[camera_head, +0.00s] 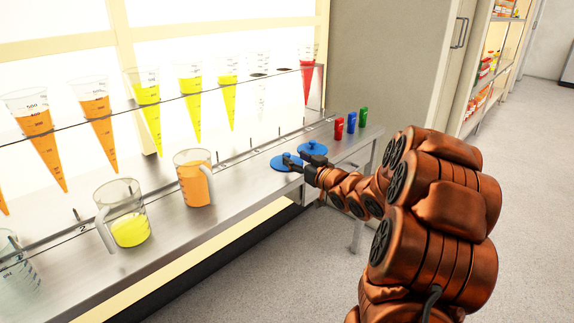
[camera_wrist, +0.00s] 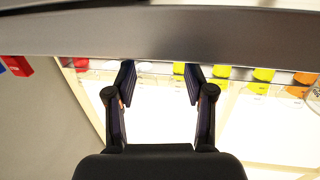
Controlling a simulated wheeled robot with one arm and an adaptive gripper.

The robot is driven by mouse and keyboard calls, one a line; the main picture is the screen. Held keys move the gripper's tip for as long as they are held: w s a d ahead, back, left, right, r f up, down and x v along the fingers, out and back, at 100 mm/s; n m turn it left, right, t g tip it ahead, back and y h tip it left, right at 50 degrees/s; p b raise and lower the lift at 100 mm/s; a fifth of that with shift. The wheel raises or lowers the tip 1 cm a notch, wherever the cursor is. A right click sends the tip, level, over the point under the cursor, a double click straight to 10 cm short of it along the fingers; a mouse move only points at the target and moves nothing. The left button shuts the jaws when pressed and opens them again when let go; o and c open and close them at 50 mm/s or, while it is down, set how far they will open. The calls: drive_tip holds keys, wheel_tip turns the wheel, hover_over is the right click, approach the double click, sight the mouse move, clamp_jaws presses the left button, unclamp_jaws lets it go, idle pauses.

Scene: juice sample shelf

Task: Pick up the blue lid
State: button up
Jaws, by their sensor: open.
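Two round blue lids with knobs lie flat on the metal counter in the head view. The nearer blue lid (camera_head: 281,165) is partly covered by my gripper's dark fingers. The farther blue lid (camera_head: 312,147) is just behind and to the right, also partly covered. My gripper (camera_head: 301,160) is over the counter's front edge at the lids; whether it touches either one is unclear. In the wrist view my gripper (camera_wrist: 160,80) has its two fingers wide apart, with nothing between them. No lid can be made out in that view.
A jug of orange juice (camera_head: 194,180) and a jug of yellow juice (camera_head: 127,215) stand left of the lids. Small red (camera_head: 339,128), blue (camera_head: 352,123) and green (camera_head: 363,117) blocks stand to the right. Juice-filled cones (camera_head: 191,100) hang in a rack behind.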

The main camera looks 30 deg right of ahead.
sight(289, 155)
drive_tip(key=shift+w+a+f+b, duration=0.1)
drive_tip(key=shift+w+b, duration=0.2)
drive_tip(key=shift+w, duration=0.65)
drive_tip(key=shift+w+d+f+b, duration=0.1)
drive_tip(key=shift+w+b, duration=0.15)
drive_tip(key=shift+w, duration=0.65)
drive_tip(key=shift+w+a+f+b, duration=0.1)
drive_tip(key=shift+w+b, duration=0.2)
drive_tip(key=shift+w, duration=0.65)
clamp_jaws()
